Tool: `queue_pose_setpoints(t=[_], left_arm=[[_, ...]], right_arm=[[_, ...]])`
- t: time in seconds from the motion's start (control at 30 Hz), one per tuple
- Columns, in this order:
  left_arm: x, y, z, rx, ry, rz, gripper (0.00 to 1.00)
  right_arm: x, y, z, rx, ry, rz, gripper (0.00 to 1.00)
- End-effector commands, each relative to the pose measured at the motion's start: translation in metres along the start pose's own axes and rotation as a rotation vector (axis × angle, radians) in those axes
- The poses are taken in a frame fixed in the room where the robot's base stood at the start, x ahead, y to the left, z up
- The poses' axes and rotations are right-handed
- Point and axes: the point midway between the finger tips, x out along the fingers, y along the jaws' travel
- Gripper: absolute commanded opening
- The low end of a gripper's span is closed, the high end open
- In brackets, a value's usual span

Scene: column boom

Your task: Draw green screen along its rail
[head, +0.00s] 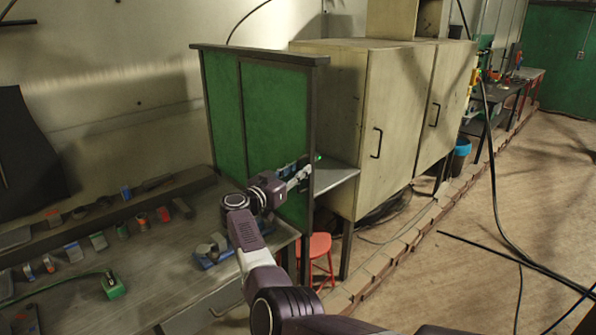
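The green screen (272,110) stands upright in a dark frame at the far end of the workbench, beside the beige cabinet. It shows two green panels, with a dark rail (258,54) along the top. My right arm reaches up from the bottom of the head view. My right gripper (301,176) is at the near right part of the screen, close to its dark edge post (310,120). Its fingers are small and overlap dark and bluish parts there, so I cannot tell whether they are open or shut, or touching. My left gripper is not in view.
The workbench (170,262) holds several small tools and blocks. The beige cabinet (392,110) stands right of the screen, with a grey shelf (335,178) between. A red stool (319,246) is below. A black cable (492,170) hangs at right over open floor (480,275).

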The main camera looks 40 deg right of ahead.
Motion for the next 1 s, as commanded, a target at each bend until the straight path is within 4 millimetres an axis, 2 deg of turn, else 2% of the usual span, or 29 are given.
queue_pose_setpoints(t=[0.17, 0.4, 0.6, 1.0], left_arm=[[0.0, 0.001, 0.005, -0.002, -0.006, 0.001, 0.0], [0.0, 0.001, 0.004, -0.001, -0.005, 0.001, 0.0], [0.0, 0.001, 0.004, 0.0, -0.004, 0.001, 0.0], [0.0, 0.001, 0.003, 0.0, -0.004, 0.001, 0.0]], right_arm=[[-0.008, -0.001, 0.001, 0.0, -0.001, -0.001, 0.25], [-0.046, -0.001, 0.002, 0.001, -0.003, -0.003, 0.25], [-0.07, -0.001, 0.001, 0.0, -0.001, -0.001, 0.25], [-0.075, -0.001, 0.0, -0.001, 0.0, 0.0, 0.25]])
